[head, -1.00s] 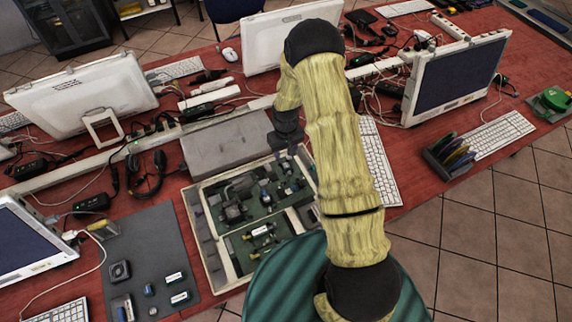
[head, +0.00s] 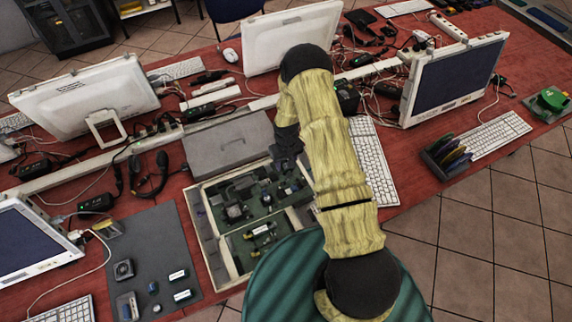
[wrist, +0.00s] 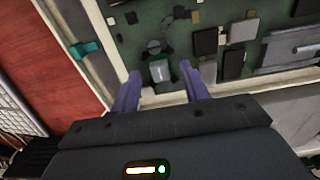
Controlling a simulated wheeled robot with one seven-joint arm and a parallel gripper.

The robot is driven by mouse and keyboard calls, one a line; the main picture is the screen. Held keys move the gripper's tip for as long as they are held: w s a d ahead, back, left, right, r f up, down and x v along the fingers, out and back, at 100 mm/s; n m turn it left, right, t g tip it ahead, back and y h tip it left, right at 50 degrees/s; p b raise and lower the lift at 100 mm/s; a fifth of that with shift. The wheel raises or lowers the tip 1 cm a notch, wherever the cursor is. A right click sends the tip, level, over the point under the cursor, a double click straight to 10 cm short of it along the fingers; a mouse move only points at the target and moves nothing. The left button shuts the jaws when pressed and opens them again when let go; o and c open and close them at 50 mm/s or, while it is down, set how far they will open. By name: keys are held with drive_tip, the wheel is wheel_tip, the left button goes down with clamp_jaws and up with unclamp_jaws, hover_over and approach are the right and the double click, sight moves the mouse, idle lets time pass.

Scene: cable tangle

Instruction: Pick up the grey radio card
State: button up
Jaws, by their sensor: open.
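The open case (head: 203,240) with a green circuit board (head: 238,188) lies on the table in the head view. In the wrist view, a small pale grey card (wrist: 160,71) sits on the board (wrist: 165,15) near the case's edge; it looks like the radio card, though I cannot be sure. My gripper (wrist: 162,80) is open, its two purple fingers on either side of the line to this card, with nothing held. Whether the fingertips reach the card's height I cannot tell. In the head view, my dark gripper (head: 288,156) is over the case's upper right part, its fingertips hidden.
Dark chips (wrist: 205,41) and a large grey block (wrist: 290,45) stand beside the card. A teal clip (wrist: 85,49) sits on the case wall. The raised grey lid (head: 228,143) stands behind; a keyboard (head: 372,160) lies to the right. A grey mat (head: 150,240) holds small parts.

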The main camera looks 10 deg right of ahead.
drive_tip(key=shift+f, duration=0.35)
clamp_jaws()
